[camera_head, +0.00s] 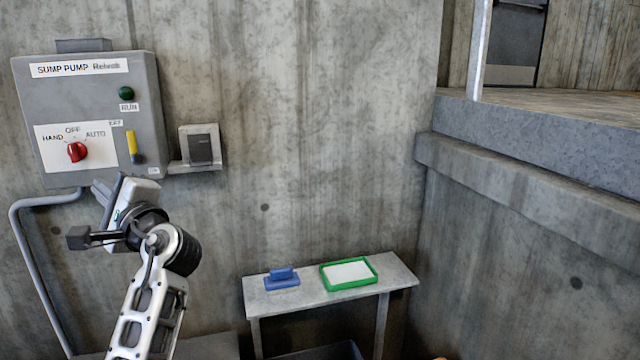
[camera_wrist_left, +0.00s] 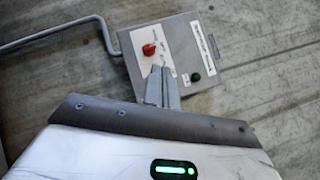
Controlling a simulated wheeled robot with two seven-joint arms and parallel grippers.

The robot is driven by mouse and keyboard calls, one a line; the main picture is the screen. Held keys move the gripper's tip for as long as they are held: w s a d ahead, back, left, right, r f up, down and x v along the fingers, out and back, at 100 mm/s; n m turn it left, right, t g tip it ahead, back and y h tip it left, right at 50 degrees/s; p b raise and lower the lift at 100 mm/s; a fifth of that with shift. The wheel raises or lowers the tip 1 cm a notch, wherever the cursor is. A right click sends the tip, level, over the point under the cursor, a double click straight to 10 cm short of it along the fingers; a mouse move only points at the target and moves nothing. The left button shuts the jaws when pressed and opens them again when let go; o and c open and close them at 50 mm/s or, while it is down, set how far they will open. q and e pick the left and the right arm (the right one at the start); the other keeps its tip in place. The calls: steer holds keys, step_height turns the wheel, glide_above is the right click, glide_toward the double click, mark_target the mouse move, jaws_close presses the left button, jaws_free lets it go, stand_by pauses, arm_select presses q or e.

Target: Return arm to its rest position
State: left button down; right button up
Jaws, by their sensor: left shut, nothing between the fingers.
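My left gripper (camera_head: 117,182) is raised in front of the wall, just below the grey sump pump control box (camera_head: 88,88) in the head view. In the left wrist view, its two grey fingers (camera_wrist_left: 162,78) are together with nothing between them. They overlap the picture of the box (camera_wrist_left: 205,88), near the red knob (camera_wrist_left: 149,49). Whether they touch the box cannot be told. The red selector knob (camera_head: 77,152) sits among the HAND, OFF and AUTO labels. My right gripper is not in view.
A small grey box on a ledge (camera_head: 200,147) is right of the control box. A conduit (camera_head: 28,270) runs down the wall at left. A low grey table (camera_head: 310,296) holds a blue block (camera_head: 282,278) and a green tray (camera_head: 349,286). A concrete ledge (camera_head: 540,130) stands at right.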

arm_select(q)
steer(key=s+a+m+g+y, duration=0.2)
steer(key=s+a+y, duration=0.1)
steer(key=a, duration=1)
steer(key=s+a+m+g+y, duration=0.1)
steer(key=s+a+y, duration=0.2)
steer(key=a, duration=0.9)
steer(key=w+d+f+n+t+h, duration=0.8)
steer(key=w+f+n+h, duration=0.3)
steer(key=h, duration=0.5)
steer(key=s+d+f+m+g+h, duration=0.1)
steer(key=s+d+f+h, duration=0.1)
steer(key=d+f, duration=0.5)
steer(key=s+d+f+g+h, duration=0.1)
steer(key=d+f+h, duration=0.2)
steer(key=d+f, duration=0.35)
steer(key=s+d+f+g+h, duration=0.3)
steer(key=s+d+f+h, duration=0.1)
steer(key=s+d+f, duration=1.35)
steer(key=s+d+r+n+g+h, duration=0.1)
steer(key=s+d, duration=0.5)
steer(key=s, duration=0.6)
steer(key=shift+s+n, duration=0.25)
steer(key=shift+n, duration=0.35)
